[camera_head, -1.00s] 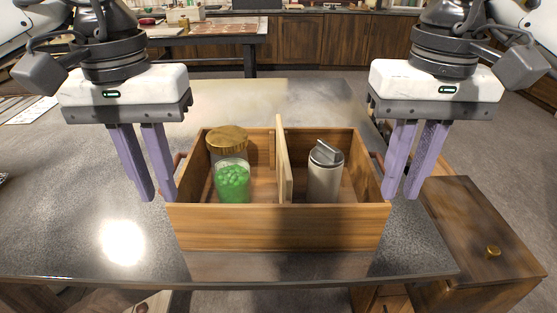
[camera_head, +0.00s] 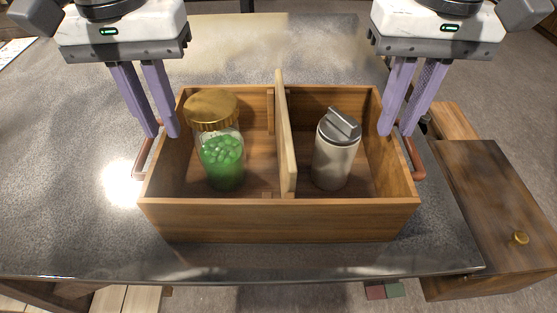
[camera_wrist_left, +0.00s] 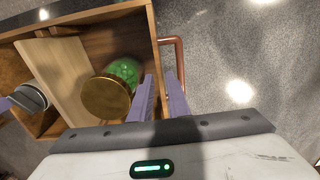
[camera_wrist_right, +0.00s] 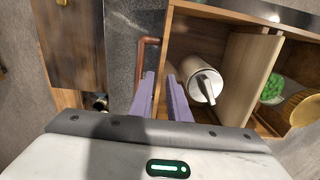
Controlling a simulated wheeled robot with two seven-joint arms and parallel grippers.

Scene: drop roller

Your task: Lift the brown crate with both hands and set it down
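The brown crate (camera_head: 280,220) rests upright on the grey counter, with a divider (camera_head: 286,135) across its middle. A jar of green pieces with a gold lid (camera_head: 222,158) stands in the left compartment; a pale grey-lidded canister (camera_head: 335,160) stands in the right. Copper-coloured handles stick out at the left end (camera_head: 142,160) and right end (camera_head: 418,160). My left gripper (camera_head: 162,134) is open at the crate's left end, its fingers near the wall and the rear of the handle. My right gripper (camera_head: 396,133) is open likewise at the right end. Whether the fingertips touch is unclear.
The counter (camera_head: 75,200) is clear left of the crate and behind it. Its front edge runs close in front of the crate. A wooden cabinet (camera_head: 490,190) with a brass knob stands to the right, below the counter.

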